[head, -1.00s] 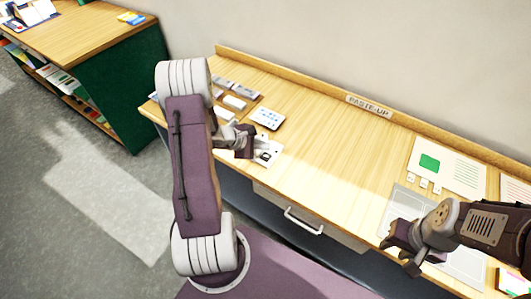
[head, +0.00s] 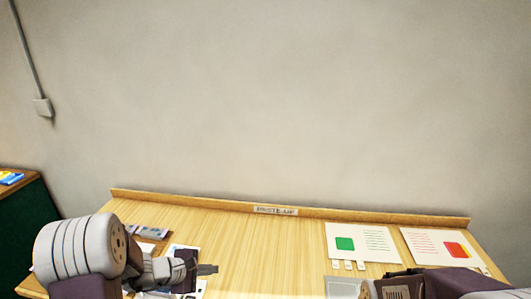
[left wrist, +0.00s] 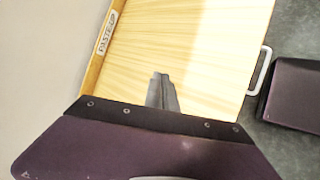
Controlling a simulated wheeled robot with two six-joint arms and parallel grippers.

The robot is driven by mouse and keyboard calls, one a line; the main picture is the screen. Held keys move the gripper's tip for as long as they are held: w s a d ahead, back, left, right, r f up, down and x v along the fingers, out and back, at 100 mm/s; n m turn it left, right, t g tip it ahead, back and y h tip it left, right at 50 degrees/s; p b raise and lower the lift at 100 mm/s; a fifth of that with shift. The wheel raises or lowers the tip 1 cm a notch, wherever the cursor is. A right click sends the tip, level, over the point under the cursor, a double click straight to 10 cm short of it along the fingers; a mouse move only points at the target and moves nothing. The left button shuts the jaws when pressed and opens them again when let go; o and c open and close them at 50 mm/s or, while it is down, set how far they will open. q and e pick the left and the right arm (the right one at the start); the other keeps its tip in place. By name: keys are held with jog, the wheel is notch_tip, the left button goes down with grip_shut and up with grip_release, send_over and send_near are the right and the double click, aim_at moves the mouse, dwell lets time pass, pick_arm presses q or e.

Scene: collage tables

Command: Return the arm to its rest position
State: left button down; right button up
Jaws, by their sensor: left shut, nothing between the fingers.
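My left gripper (head: 208,269) extends from the left over the left part of the wooden table (head: 260,240). Its fingers are together and empty. In the left wrist view the closed fingers (left wrist: 162,92) point over bare wood. My left arm is bent at the lower left of the head view. My right arm (head: 400,287) shows at the lower right edge; its gripper is largely cut off, so its jaws cannot be read.
A "PASTE-UP" sign (head: 275,211) is on the table's back ledge. The table's middle is clear. A drawer handle (left wrist: 260,72) is at the front.

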pick_arm(q)
jog(key=s+d+r+m+g, duration=0.3)
jog(key=s+d+m+g, duration=0.2)
jog(key=s+d+m, duration=0.5)
jog(key=s+a+f+m+g+y, duration=0.1)
jog(key=s+a+f+m+y, duration=0.1)
jog(key=s+a+m+y, duration=0.4)
jog(key=s+a, duration=0.1)
jog(key=s, duration=0.2)
jog(key=shift+s+a+f+m, duration=0.3)
jog(key=shift+a+f+m, duration=0.1)
